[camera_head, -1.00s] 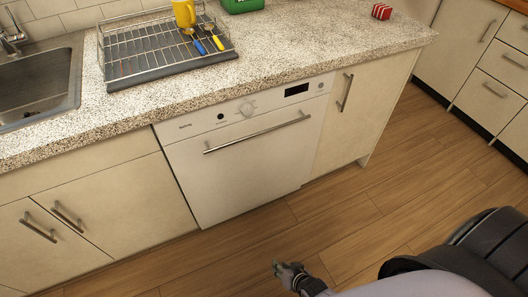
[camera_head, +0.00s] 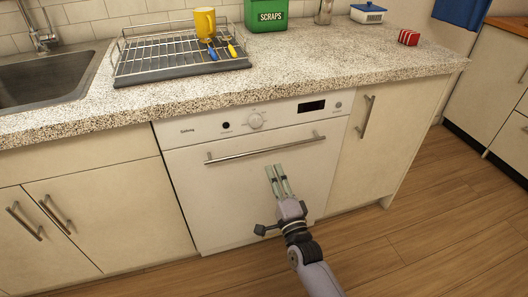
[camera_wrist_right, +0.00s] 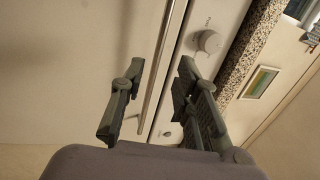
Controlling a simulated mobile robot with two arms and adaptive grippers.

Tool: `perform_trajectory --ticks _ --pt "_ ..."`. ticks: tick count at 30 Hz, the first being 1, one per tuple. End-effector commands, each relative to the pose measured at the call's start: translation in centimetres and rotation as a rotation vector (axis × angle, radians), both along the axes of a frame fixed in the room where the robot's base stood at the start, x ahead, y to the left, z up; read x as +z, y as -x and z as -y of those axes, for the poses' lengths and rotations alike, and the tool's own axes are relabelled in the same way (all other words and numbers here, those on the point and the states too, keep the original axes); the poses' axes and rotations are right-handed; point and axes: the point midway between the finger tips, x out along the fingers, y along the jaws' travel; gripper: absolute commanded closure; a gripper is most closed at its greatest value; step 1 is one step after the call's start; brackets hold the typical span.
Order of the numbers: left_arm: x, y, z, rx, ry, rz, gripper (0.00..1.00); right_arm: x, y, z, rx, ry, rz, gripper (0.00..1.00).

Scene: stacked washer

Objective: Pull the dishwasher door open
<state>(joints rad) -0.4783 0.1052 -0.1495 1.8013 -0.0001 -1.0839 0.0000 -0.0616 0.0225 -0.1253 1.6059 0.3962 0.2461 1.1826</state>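The white dishwasher door (camera_head: 235,205) is shut under the counter. Its long metal bar handle (camera_head: 262,150) runs across the top of the door, below a panel with a knob (camera_head: 256,121) and a dark display. My right gripper (camera_head: 278,170) is in front of the door, just below the handle in the head view. In the right wrist view the gripper (camera_wrist_right: 150,88) is open and empty, its fingers apart, with the handle (camera_wrist_right: 160,75) running between them farther off. I see no contact with the handle. My left gripper is not in view.
The speckled counter (camera_head: 300,84) overhangs the dishwasher. Cabinets flank the door. The wooden floor (camera_head: 420,240) at right is clear.

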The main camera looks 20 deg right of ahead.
Motion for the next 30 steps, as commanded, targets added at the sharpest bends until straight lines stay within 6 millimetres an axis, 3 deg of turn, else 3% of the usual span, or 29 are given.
perform_trajectory --ticks 6,13,18,27,30 --pt "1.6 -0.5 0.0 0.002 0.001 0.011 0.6 1.0 -4.9 -0.2 0.0 0.0 0.002 0.71" --pt "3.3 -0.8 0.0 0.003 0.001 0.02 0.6 1.6 -8.5 -0.3 0.0 0.001 -0.001 0.71" --pt "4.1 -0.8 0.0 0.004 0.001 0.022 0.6 1.9 -9.7 -0.4 0.001 0.001 -0.001 0.71" --pt "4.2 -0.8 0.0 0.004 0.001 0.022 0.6 1.9 -9.9 -0.4 0.001 0.001 -0.002 0.71" --pt "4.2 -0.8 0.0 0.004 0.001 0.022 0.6 1.9 -9.9 -0.4 0.001 0.001 -0.002 0.77"
